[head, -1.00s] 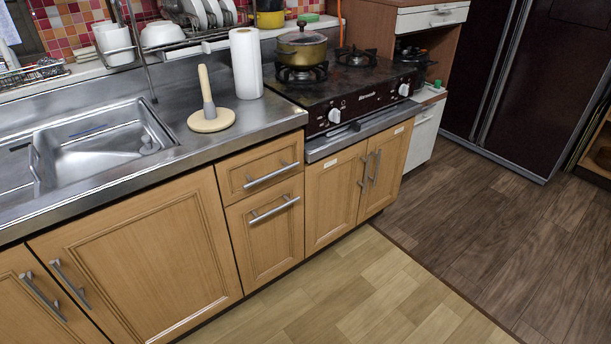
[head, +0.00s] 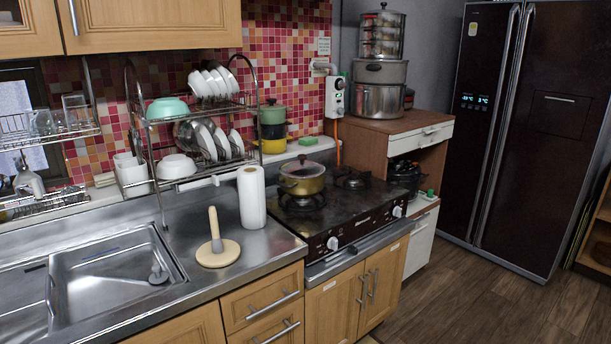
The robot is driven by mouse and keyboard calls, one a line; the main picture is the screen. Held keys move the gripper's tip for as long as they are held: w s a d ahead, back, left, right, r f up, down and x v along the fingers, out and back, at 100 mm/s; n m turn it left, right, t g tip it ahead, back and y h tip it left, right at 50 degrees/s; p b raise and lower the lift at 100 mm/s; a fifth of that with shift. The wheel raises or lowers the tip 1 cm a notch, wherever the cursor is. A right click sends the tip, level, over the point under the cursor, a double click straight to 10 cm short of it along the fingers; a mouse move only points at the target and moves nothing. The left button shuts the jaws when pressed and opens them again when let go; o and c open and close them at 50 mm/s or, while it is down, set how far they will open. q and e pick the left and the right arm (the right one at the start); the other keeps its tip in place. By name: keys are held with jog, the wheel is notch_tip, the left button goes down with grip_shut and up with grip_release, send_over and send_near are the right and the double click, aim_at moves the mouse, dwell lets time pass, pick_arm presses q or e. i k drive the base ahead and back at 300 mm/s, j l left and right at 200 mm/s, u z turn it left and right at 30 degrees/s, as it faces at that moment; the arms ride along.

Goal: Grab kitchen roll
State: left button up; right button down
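The kitchen roll (head: 252,198) is a white paper cylinder standing upright on the steel counter, between the sink and the stove. Just left of it and nearer the front edge stands a wooden roll holder (head: 218,252), with a round base and an upright post that is bare. Neither of my grippers shows in the head view.
A sink (head: 112,275) lies left of the holder. A dish rack (head: 205,115) with bowls and plates stands behind. A gas stove (head: 350,215) with a lidded pot (head: 302,180) is right of the roll. A dark fridge (head: 530,135) stands far right.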

aim_at(251, 182)
jog(key=i+j+z, duration=0.15)
jog(key=j+z, duration=0.2)
jog(key=i+j+z, duration=0.1)
jog(key=j+z, duration=0.2)
jog(key=j, duration=0.15)
jog(key=j+z, duration=0.35)
jog(key=j, duration=0.1)
